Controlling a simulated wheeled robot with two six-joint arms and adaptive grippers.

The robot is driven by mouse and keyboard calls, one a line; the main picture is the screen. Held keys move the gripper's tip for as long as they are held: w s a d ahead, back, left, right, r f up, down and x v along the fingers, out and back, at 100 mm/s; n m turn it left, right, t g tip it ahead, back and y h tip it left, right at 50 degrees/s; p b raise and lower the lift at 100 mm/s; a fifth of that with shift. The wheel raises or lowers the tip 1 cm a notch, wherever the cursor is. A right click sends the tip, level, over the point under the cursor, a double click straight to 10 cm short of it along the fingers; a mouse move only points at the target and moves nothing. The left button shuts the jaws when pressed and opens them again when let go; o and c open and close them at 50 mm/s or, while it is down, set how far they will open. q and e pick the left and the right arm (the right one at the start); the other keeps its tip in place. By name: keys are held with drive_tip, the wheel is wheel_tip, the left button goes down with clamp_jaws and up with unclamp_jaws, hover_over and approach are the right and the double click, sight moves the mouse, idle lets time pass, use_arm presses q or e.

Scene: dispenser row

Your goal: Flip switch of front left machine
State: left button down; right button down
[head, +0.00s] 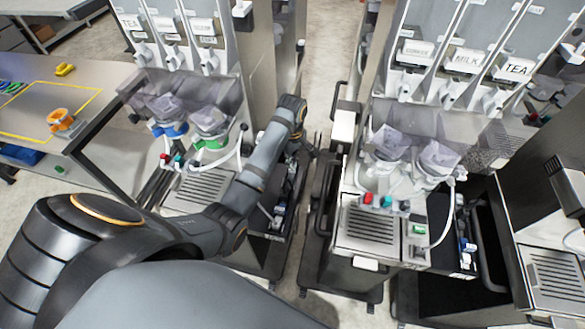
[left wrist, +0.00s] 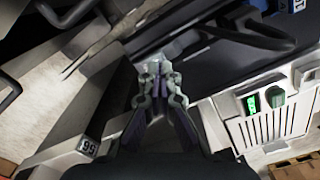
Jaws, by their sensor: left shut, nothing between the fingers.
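The front left machine (head: 200,190) stands left of centre in the head view, a metal drip grate at its front, with red and teal knobs. My left arm crosses in front of its right side, and I cannot make out its switch there. My left gripper (head: 311,150) is at the gap between the two machines, small and dark. In the left wrist view the gripper (left wrist: 155,75) is shut and empty, its fingertips together. A lit green switch (left wrist: 252,104) beside a dark green part shows to its right, apart from the fingers. My right gripper is not in view.
A second machine (head: 370,225) stands right of the gap, with its own green switch (head: 418,230) at the front. Another machine (head: 555,275) is at the far right. A table (head: 95,75) with an orange item (head: 61,121) stands at left. The gap is narrow.

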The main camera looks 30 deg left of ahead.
use_arm(q)
drive_tip(key=shift+f, duration=0.2)
idle(0.6)
drive_tip(key=shift+f, duration=0.9)
idle(0.4)
drive_tip(key=shift+s, duration=0.1)
wheel_tip(320, 180, up, 2)
drive_tip(key=p, duration=0.2)
drive_tip(key=shift+r+p, duration=0.15)
drive_tip(key=shift+p, duration=0.15)
wheel_tip(320, 180, up, 3)
drive_tip(key=p, duration=0.3)
drive_tip(key=shift+p, duration=0.35)
drive_tip(key=shift+r+p, duration=0.4)
drive_tip(key=shift+r, duration=0.45)
drive_tip(key=shift+f, duration=0.1)
